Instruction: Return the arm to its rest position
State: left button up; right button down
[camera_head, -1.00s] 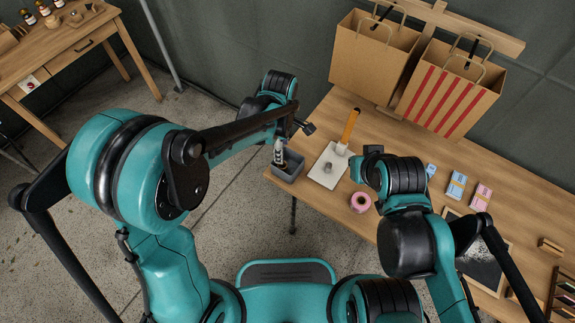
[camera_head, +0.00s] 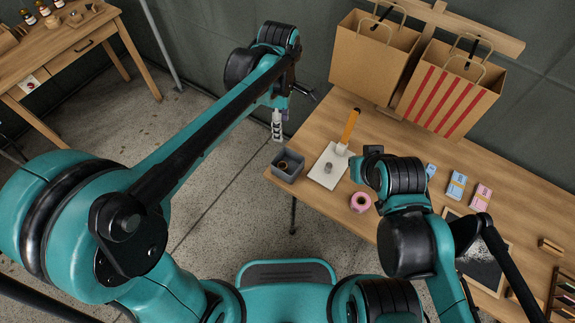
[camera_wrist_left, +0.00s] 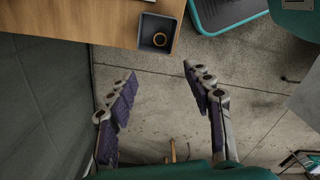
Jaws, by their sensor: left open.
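My left arm reaches out from the left in the head view. Its gripper (camera_head: 279,124) hangs beside the left end of the wooden table, above the floor and apart from the grey bin. In the left wrist view my left gripper (camera_wrist_left: 164,92) has its two fingers wide apart with only floor between them. My right arm is bent over the table's front edge in the head view. The fingers of its gripper are hidden behind its own links.
The grey bin (camera_head: 274,171) with a ring-shaped thing in it sits at the left end of the table (camera_head: 325,129). The floor left of the table is clear.

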pick_arm(q)
jog(key=shift+r, duration=0.1)
dwell(0.4)
jog(key=s+a+m+t, duration=0.3)
jog(key=s+a+m, duration=0.3)
jog(key=a, duration=0.3)
jog(key=s+a+m+t, duration=0.4)
jog(key=s+a+m, duration=0.2)
jog(key=a+m, duration=0.2)
jog(key=shift+a+f+m, duration=0.3)
jog(key=shift+a+m, duration=0.1)
jog(key=shift+m, duration=0.3)
jog(key=shift+s, duration=0.1)
